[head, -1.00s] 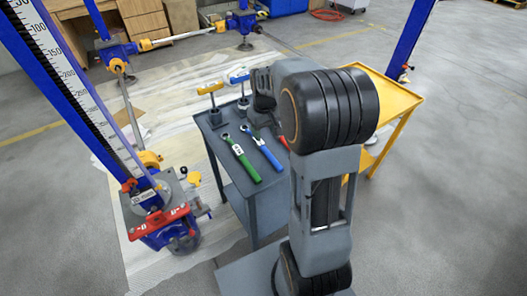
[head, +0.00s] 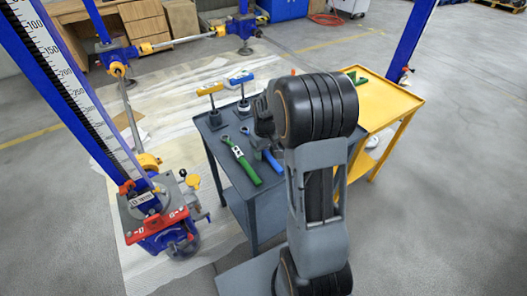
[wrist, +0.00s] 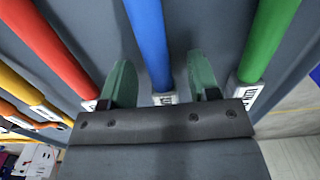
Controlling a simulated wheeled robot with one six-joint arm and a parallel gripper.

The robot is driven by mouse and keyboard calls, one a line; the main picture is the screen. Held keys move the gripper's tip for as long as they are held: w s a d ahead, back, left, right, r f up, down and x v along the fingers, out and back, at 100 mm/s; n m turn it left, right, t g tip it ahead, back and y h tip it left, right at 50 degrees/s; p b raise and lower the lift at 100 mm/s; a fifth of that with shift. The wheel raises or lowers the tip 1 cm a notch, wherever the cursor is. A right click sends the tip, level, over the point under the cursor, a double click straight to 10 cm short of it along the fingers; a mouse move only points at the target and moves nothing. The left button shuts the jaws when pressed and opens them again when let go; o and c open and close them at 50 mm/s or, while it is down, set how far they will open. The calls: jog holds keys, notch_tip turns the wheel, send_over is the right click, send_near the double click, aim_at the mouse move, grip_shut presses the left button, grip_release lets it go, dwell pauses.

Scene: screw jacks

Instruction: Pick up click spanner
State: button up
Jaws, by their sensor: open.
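Several coloured spanners lie on the grey trolley (head: 232,181). The green spanner (head: 246,168) lies to the left, and the blue spanner (head: 272,160) is partly hidden by my arm. In the wrist view the blue spanner's handle (wrist: 148,35) runs between my two green fingertips, with the red spanner (wrist: 52,45) to the left and the green one (wrist: 268,40) to the right. Nothing marks which one is the click spanner. My gripper (wrist: 161,75) is open over the blue handle; I see no contact. In the head view my gripper (head: 263,118) hangs above the trolley top.
A yellow cart (head: 385,105) stands to the right. A blue screw jack column (head: 75,95) with a red part stands at left.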

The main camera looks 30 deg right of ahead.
jog(key=shift+c, duration=0.3)
grip_shut()
jog(key=shift+r, duration=0.2)
